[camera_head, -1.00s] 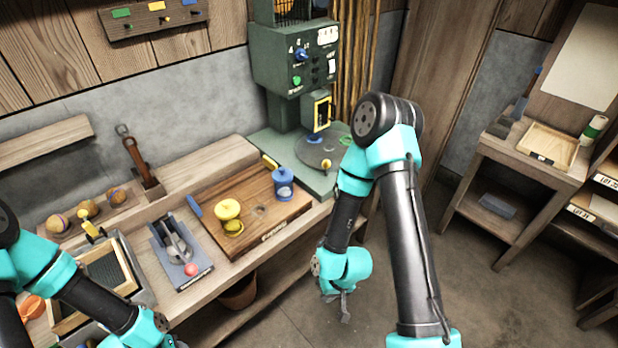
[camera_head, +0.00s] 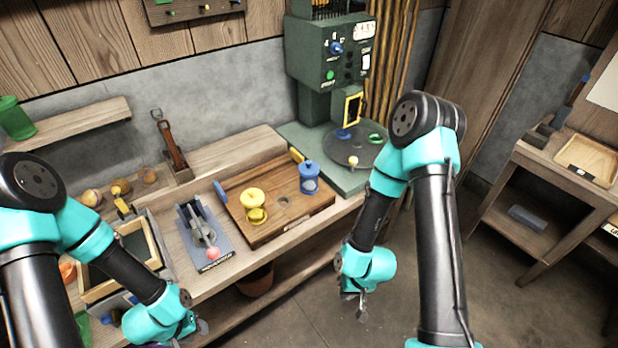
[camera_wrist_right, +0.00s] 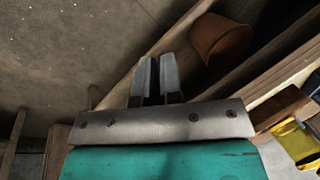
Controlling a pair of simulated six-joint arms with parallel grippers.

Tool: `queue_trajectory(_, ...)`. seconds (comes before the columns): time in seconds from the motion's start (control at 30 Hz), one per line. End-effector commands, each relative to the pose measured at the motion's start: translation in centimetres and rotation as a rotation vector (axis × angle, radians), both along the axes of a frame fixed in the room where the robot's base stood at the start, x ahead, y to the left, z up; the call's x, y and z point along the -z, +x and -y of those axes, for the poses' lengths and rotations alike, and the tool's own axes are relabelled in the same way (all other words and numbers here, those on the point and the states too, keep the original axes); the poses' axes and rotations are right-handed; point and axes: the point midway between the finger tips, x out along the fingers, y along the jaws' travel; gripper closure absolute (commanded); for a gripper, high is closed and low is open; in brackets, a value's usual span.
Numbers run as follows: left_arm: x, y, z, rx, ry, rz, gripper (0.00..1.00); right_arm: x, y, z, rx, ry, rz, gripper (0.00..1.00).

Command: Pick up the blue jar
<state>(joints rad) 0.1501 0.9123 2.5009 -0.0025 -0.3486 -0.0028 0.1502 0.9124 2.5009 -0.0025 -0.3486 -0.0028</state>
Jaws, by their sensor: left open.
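The blue jar (camera_head: 309,180) stands upright near the back right corner of the wooden board (camera_head: 292,221) on the bench, with a blue lid on top. My right gripper (camera_head: 361,308) hangs over the floor in front of the bench, below and to the right of the jar, well apart from it. Its two fingers (camera_wrist_right: 157,82) show close together in the right wrist view with nothing seen between them; whether they are shut is unclear. My left gripper (camera_head: 203,328) is open, low at the bench's front edge, far from the jar.
A green machine (camera_head: 326,65) with a round plate (camera_head: 355,150) stands behind to the right. A grey tool plate (camera_head: 206,238) lies left. A clay pot (camera_wrist_right: 218,38) sits under the bench.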

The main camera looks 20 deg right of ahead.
Motion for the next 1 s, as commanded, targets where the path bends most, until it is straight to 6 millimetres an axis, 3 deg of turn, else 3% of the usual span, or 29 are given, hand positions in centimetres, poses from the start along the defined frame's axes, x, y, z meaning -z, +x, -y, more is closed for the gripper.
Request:
queue_trajectory(0.07,0.00,0.00,0.00,0.000,0.000,0.000,0.57,0.00,0.00,0.00,0.000,0.000,0.000,0.86)
queue_trajectory(0.9,0.00,0.00,0.00,0.000,0.000,0.000,0.57,0.00,0.00,0.00,0.000,0.000,0.000,0.05)
queue_trajectory(1.0,0.00,0.00,0.00,0.000,0.000,0.000,0.57,0.00,0.00,0.00,0.000,0.000,0.000,0.02)
